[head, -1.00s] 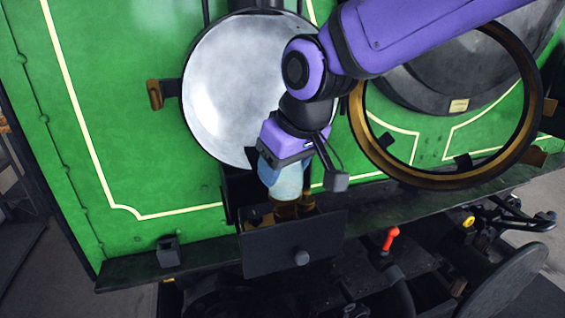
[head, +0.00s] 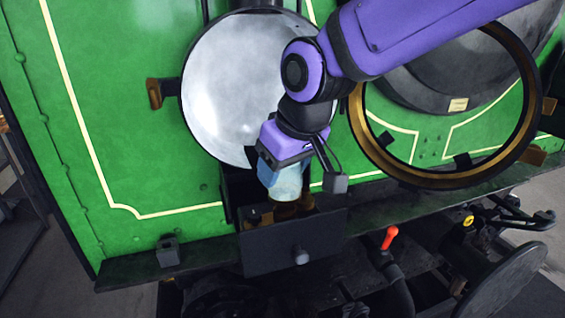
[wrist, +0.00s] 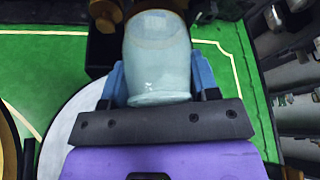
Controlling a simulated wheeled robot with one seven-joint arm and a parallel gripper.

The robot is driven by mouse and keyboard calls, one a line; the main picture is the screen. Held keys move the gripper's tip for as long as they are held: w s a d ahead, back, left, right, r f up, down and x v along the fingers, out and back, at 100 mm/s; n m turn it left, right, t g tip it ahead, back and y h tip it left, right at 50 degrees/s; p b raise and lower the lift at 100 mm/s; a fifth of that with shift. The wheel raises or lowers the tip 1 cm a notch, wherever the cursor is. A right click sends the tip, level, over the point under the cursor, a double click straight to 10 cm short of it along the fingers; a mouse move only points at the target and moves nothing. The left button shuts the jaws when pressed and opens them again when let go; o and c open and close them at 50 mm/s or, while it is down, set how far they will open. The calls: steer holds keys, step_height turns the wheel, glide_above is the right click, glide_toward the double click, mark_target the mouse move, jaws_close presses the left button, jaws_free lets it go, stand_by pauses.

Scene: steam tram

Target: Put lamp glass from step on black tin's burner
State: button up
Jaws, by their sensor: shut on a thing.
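The lamp glass (head: 285,182) is a pale, bluish, see-through chimney. My gripper (head: 283,166) is shut on it, with blue fingers on both sides. In the wrist view the lamp glass (wrist: 157,60) fills the space between the fingers of my gripper (wrist: 160,85). In the head view it is upright or nearly so, right above the brass burner (head: 286,211) in the black tin (head: 290,245). Whether the glass touches the burner I cannot tell. Part of the burner shows in the wrist view, past the glass's far end.
A big silver reflector dish (head: 225,90) stands right behind my gripper. The brass-rimmed ring door (head: 372,150) hangs open at the right. A dark step (head: 125,272) runs along the green front. A red-handled lever (head: 390,238) stands at the lower right.

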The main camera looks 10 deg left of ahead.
mark_target(282, 190)
steer(key=shift+f, duration=2.4)
stand_by(1.0)
steer(key=o, duration=1)
